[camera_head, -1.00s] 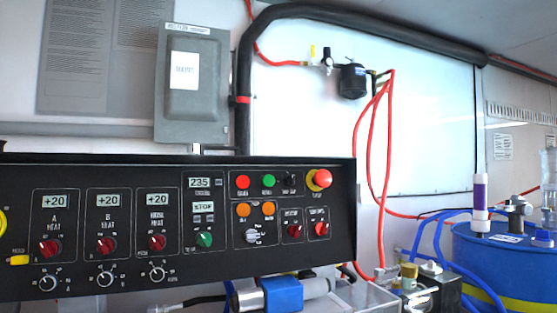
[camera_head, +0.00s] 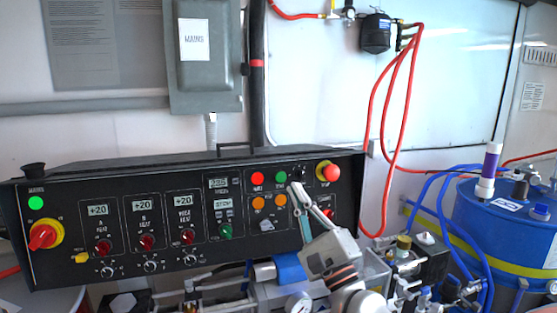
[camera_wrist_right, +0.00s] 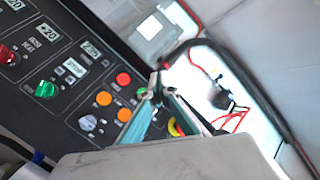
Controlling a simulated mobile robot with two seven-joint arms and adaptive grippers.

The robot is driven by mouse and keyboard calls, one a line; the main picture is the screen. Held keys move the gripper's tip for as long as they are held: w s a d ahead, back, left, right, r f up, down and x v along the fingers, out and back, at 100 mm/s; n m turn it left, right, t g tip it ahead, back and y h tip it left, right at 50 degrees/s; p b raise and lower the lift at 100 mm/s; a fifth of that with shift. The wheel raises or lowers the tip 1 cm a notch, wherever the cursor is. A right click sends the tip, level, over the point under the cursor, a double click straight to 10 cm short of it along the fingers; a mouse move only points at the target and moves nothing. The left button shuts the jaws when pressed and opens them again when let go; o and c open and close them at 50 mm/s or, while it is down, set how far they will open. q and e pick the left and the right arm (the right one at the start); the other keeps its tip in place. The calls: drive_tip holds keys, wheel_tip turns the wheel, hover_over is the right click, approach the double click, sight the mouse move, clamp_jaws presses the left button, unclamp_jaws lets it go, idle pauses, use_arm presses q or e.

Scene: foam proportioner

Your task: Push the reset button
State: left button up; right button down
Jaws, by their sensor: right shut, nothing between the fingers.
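The black control panel (camera_head: 70,215) carries a red button (camera_head: 257,179), a green button (camera_head: 281,178), a small black control (camera_head: 298,173), a red mushroom button on yellow (camera_head: 328,172) and two orange buttons, left (camera_head: 258,203) and right (camera_head: 280,200). The labels are too small to tell which is reset. My right gripper (camera_head: 297,189) is shut and empty, its tips in front of the panel just right of the orange buttons. In the right wrist view its tips (camera_wrist_right: 158,78) overlap the panel's edge near the green button (camera_wrist_right: 141,93); contact cannot be told. My left gripper is not in view.
A grey mains box (camera_head: 205,90) hangs above the panel. Red hoses (camera_head: 374,120) hang at the right, beside a blue drum (camera_head: 490,225). Fittings and a gauge (camera_head: 298,303) crowd the area below the panel.

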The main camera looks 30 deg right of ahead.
sight(281, 177)
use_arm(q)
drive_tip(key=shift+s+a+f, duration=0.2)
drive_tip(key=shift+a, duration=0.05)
use_arm(e)
drive_tip(key=shift+w+d+r+m+h, duration=0.3)
drive_tip(key=shift+d+r+m+h, duration=0.1)
drive_tip(key=shift+h, duration=0.1)
